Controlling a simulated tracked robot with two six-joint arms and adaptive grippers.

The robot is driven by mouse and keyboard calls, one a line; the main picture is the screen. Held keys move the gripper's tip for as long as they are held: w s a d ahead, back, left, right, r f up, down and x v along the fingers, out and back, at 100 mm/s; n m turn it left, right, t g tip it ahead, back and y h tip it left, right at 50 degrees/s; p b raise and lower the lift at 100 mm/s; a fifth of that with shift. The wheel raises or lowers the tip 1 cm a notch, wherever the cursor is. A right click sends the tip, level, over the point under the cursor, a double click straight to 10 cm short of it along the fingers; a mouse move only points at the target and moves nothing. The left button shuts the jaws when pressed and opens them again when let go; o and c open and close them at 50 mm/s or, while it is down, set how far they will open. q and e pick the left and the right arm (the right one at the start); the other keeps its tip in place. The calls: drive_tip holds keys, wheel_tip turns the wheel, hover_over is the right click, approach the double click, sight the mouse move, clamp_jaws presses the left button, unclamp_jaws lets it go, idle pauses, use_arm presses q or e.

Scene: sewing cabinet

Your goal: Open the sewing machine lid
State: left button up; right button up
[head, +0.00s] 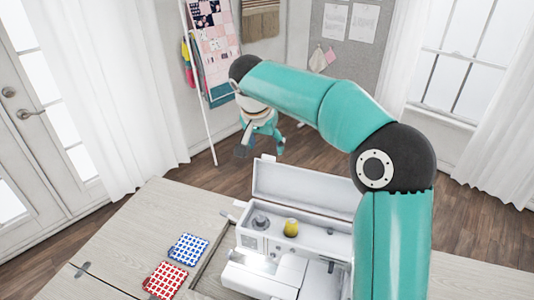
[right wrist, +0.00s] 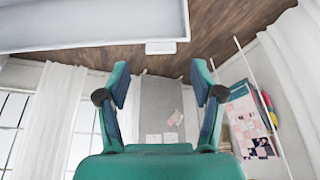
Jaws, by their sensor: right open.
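The white sewing machine (head: 265,272) sits in the opening of the wooden cabinet. Its lid (head: 305,187) stands raised, tilted up along the machine's back edge, and the top compartment is exposed. A yellow thread spool (head: 291,228) and a grey round part (head: 260,222) show inside. My right gripper (head: 260,148) is open and empty, behind and above the lid, apart from it. In the right wrist view its two fingers (right wrist: 160,88) are spread with nothing between them. A white edge with a small tab (right wrist: 160,47), probably the lid, shows beyond them. My left gripper is out of view.
A blue checked square (head: 188,250) and a red checked square (head: 166,280) lie on the cabinet top (head: 135,225), left of the machine. My right arm crosses over the machine's right side and hides part of it. Floor lies open behind the cabinet.

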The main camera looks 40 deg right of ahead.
sight(269, 157)
drive_tip(key=shift+x, duration=2.55)
clamp_jaws()
